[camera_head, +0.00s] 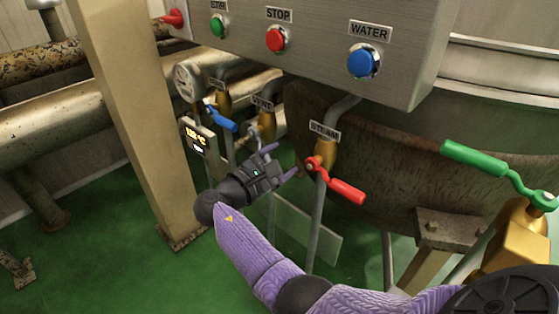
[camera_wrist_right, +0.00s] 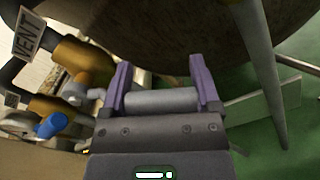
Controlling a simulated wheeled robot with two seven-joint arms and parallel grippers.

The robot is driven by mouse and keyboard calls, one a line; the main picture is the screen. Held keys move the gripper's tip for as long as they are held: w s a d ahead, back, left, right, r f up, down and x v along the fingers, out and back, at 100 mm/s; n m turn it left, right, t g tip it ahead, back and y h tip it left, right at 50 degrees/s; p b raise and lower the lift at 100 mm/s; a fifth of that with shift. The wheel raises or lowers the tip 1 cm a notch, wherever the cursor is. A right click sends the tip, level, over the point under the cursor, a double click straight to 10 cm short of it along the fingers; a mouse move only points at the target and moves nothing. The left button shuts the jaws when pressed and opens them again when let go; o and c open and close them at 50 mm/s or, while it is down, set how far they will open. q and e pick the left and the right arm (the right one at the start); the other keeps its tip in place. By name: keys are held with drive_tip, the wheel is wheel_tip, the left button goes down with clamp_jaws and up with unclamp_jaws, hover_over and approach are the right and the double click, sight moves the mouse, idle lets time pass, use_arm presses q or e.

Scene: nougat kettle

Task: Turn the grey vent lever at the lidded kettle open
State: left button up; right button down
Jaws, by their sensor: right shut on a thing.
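The grey vent lever (camera_wrist_right: 160,99) lies between the two purple fingers of my right gripper (camera_wrist_right: 160,84) in the right wrist view, and the gripper is shut on it. In the head view, my right gripper (camera_head: 281,163) is just below the brass valve with the VENT label (camera_head: 262,103) and hides most of the lever. The VENT label also shows at the upper left of the right wrist view (camera_wrist_right: 27,36). The large kettle (camera_head: 410,165) with a rusty brown wall stands behind and to the right. My left gripper is not in view.
A red lever (camera_head: 342,188) on the STEAM valve is close to the right of my gripper. A blue lever (camera_head: 222,119) is to its left, and a green lever (camera_head: 487,165) is far right. A button box (camera_head: 310,38) hangs above; a beige post (camera_head: 140,110) stands left.

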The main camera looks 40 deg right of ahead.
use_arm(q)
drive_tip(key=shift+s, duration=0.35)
